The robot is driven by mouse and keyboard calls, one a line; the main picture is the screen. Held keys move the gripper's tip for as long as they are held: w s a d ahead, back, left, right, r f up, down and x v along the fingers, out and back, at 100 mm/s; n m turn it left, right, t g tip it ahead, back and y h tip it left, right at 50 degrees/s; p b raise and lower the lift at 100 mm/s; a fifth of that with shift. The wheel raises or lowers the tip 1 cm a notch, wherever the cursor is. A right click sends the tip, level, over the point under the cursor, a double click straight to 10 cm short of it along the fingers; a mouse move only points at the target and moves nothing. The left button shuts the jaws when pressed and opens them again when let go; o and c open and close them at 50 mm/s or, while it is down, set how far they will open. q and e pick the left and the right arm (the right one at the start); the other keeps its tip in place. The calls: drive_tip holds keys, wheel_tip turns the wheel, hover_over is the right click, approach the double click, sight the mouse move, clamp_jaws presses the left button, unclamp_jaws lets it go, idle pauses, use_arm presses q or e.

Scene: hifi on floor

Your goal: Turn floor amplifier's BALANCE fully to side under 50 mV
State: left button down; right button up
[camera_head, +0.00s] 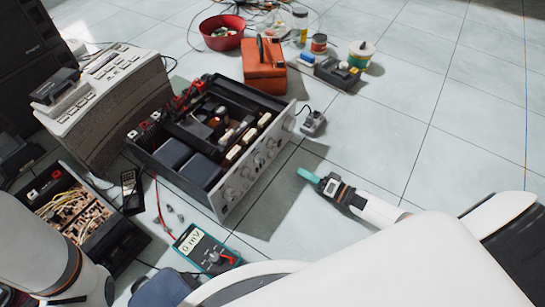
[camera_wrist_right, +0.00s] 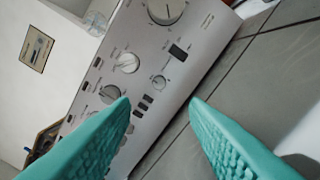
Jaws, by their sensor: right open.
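The floor amplifier (camera_head: 243,183) lies with its top open, its silver front panel facing my right gripper. The labels are too small to read, so I cannot tell which is BALANCE. A teal multimeter (camera_head: 203,250) on the floor appears to read 0 mV. My right gripper (camera_head: 308,175) is open and empty, apart from the panel; its teal fingers (camera_wrist_right: 160,110) show in the wrist view. My left gripper is out of view.
An orange case (camera_head: 264,70) and a red bowl (camera_head: 222,35) stand behind the amplifier. A small grey device (camera_head: 313,124) sits near its right corner. A box of wiring (camera_head: 75,210) and a black handheld device (camera_head: 131,190) lie left. The tiled floor at right is clear.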

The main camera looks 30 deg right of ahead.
sight(272, 155)
drive_tip(key=b+x, duration=0.4)
drive_tip(key=x, duration=0.5)
drive_tip(key=shift+w+a+f, duration=0.15)
drive_tip(key=shift+w+a, duration=0.05)
drive_tip(key=shift+w, duration=0.05)
drive_tip(key=shift+w+a, duration=0.35)
drive_tip(key=shift+w, duration=0.25)
drive_tip(key=shift+r, duration=0.2)
drive_tip(key=shift+c, duration=0.3)
clamp_jaws()
